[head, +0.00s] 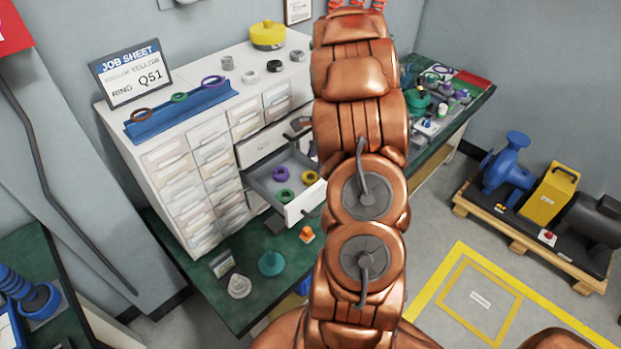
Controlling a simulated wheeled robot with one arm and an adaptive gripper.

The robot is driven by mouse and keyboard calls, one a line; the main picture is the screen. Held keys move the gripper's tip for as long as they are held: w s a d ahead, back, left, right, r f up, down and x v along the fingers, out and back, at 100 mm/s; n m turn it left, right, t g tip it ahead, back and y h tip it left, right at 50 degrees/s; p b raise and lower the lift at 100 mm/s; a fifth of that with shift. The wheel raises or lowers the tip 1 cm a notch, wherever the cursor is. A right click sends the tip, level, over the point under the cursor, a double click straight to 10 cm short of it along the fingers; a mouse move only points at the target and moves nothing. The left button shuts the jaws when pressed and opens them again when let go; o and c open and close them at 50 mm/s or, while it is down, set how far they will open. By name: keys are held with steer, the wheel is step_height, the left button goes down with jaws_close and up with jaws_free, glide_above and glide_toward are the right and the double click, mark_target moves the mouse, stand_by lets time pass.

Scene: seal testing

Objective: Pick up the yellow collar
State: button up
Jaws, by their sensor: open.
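A yellow ring (309,177), which looks like the yellow collar, lies in the pulled-out drawer (257,184) of the white cabinet, toward its right side. A purple ring (281,174) and a green ring (285,196) lie to its left in the same drawer. My copper arm rises through the middle of the view, just right of the yellow ring. Most of my gripper (300,127) is hidden behind the arm; a small dark part that seems to be a finger shows above the drawer. It is open and apart from the yellow ring.
The cabinet top (240,75) holds a blue rack (180,113) of rings, a job sheet (131,73), several small rings and a yellow round container (267,36). An orange piece (306,235) and a teal funnel-like piece (271,263) stand on the green bench (245,300). A pump pallet (530,240) stands right.

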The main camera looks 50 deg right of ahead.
mark_target(312, 173)
steer(key=shift+p+x, duration=0.35)
steer(key=shift+x, duration=0.6)
steer(key=p+x, duration=0.1)
steer(key=x, duration=0.3)
steer(key=shift+a, duration=0.15)
steer(key=shift+c, duration=0.2)
steer(key=c, duration=1)
steer(key=shift+o, duration=0.2)
steer(key=shift+r, duration=0.1)
